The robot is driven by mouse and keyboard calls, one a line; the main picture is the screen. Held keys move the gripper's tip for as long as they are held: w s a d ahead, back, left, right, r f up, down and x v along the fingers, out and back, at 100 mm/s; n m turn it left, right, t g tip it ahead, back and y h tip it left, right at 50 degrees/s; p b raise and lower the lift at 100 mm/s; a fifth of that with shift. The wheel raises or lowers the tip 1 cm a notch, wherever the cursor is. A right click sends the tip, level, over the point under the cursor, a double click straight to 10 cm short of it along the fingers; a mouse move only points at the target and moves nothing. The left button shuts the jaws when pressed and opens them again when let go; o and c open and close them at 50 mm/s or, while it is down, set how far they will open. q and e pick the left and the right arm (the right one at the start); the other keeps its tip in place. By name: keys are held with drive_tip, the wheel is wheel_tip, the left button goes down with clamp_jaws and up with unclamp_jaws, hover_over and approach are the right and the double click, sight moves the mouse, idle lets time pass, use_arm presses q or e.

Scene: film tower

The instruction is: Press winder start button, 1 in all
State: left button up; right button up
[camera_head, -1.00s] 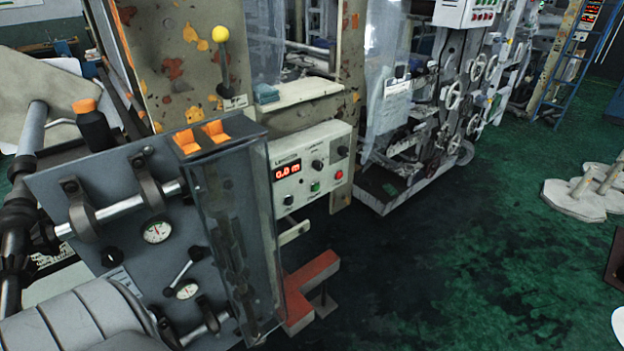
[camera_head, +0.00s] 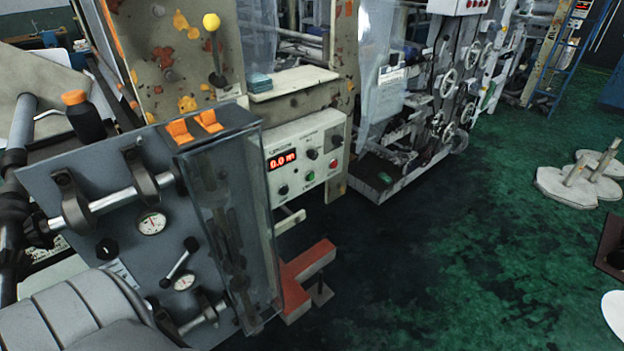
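The winder's control panel (camera_head: 290,187) is a pale box on the machine left of centre, facing right and toward me. Its red display (camera_head: 282,160) reads 0.0 m. A small green button (camera_head: 310,176) sits low in the middle of the panel, and a red button (camera_head: 333,164) is to its right. Black knobs (camera_head: 283,190) are also on its face. The lettering is too small to read surely, so I cannot confirm which button is labelled start. Neither gripper shows in this view.
A grey plate with gauges (camera_head: 152,223) and a clear-covered box (camera_head: 232,225) stand left of the panel. A yellow-knobbed lever (camera_head: 211,22) rises above it. A red foot (camera_head: 307,268) juts out below. Open green floor (camera_head: 450,240) lies to the right.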

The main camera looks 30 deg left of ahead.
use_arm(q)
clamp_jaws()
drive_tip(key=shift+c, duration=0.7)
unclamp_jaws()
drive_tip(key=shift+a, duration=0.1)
